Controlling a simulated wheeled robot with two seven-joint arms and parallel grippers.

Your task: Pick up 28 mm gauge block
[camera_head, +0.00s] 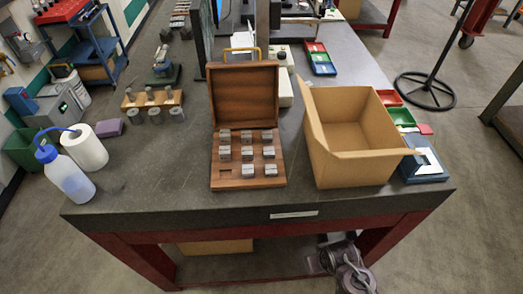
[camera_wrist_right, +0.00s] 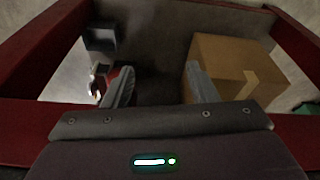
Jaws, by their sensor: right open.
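Several grey steel gauge blocks (camera_head: 247,153) stand in rows in an open wooden case (camera_head: 220,184) on the dark table. The front-left slot of the case looks empty. Any size markings are too small to read, so I cannot tell which block is the 28 mm one. My right gripper (camera_wrist_right: 161,82) is open and empty in the right wrist view, with its two fingers well apart. It is low, under the table; part of my right arm shows at the bottom of the head view, below the table's front edge. My left gripper is not in view.
An open cardboard box (camera_head: 350,171) stands right of the case. A blue bottle (camera_head: 68,178), a white roll (camera_head: 86,150) and a wooden holder (camera_head: 152,99) stand left. A closed carton (camera_wrist_right: 235,65) and red table frame (camera_wrist_right: 40,45) are near my right gripper.

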